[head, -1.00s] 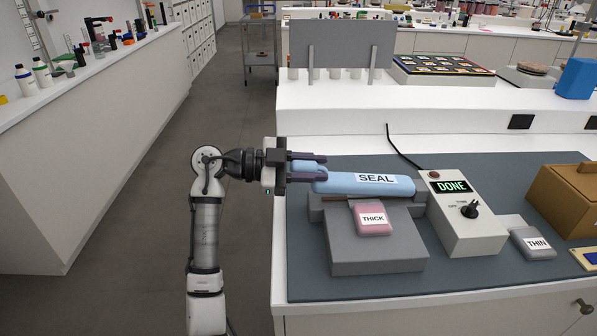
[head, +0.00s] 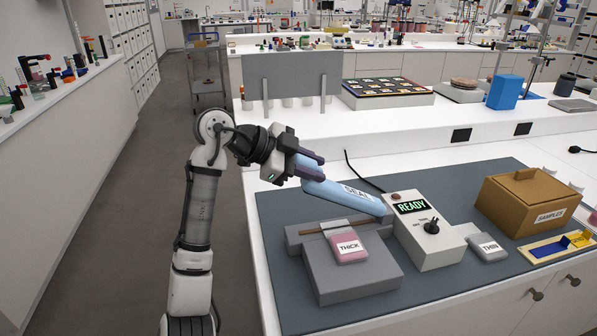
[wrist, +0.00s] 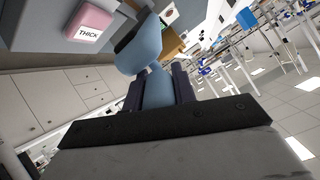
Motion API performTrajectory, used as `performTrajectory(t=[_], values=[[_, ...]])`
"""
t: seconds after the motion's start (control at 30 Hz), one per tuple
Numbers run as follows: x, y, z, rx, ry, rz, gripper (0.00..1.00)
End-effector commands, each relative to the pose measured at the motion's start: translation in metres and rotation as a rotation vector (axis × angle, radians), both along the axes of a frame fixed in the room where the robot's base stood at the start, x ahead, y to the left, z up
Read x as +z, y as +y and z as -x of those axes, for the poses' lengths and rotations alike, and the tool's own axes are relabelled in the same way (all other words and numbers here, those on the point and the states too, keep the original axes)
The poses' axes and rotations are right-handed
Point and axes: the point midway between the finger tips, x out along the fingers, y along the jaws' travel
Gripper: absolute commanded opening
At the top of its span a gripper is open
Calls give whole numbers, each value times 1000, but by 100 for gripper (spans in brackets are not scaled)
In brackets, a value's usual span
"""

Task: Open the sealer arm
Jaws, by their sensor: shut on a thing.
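The light blue sealer arm (head: 342,193), labelled SEAL, is raised at its left end and slopes down to the right, to its end by the control box. My gripper (head: 308,168) is shut on the raised left end. In the wrist view the sealer arm (wrist: 146,50) runs away from between my gripper's dark fingers (wrist: 158,88). The grey sealer base (head: 350,275) lies below, with its sealing strip (head: 325,229) uncovered. A pink pouch labelled THICK (head: 348,247) lies on the base, its back edge at the strip.
The control box (head: 425,235) reads READY on its display and has a black knob. Right of it are a grey THIN pouch (head: 487,247), a brown SAMPLES box (head: 530,202) and a yellow-blue tray (head: 560,246). A grey panel (head: 292,80) stands behind.

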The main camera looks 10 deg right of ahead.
Motion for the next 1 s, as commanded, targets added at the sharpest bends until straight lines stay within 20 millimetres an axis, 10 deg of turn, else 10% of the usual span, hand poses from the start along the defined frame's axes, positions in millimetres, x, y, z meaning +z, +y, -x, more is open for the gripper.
performTrajectory(t=[0.83, 0.87, 1.0], values=[[26, -24, -1, 3, -3, -135, 0], [26, -24, -1, 3, -3, -135, 29], [26, -24, -1, 2, -2, -137, 48]])
